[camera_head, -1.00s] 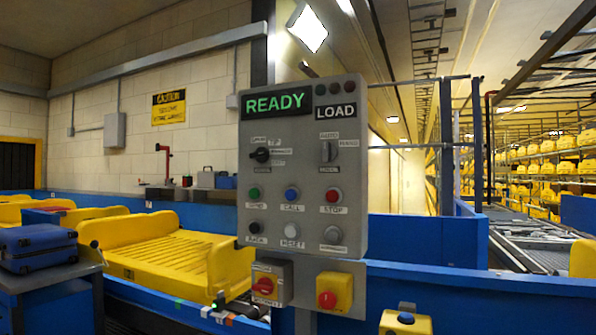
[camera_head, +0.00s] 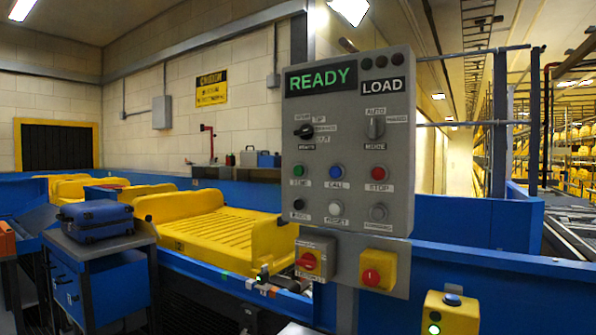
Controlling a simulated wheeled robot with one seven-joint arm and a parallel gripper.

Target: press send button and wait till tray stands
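The grey control panel (camera_head: 347,150) stands upright in the middle of the head view. Its display (camera_head: 321,77) reads READY in green, and a label beside it reads LOAD. The send button, the green one (camera_head: 300,170) at the left of the upper button row, has a small blurred label under it. A blue button (camera_head: 336,172) and a red stop button (camera_head: 378,173) sit to its right. A yellow tray (camera_head: 215,230) lies on the conveyor left of the panel and looks empty. My gripper is not in view.
A blue suitcase (camera_head: 94,219) lies on a blue cabinet (camera_head: 110,275) at the left. Below the panel are a red rotary switch (camera_head: 309,261) and a yellow box with a red knob (camera_head: 372,277). Blue conveyor side walls (camera_head: 480,285) run across the front right.

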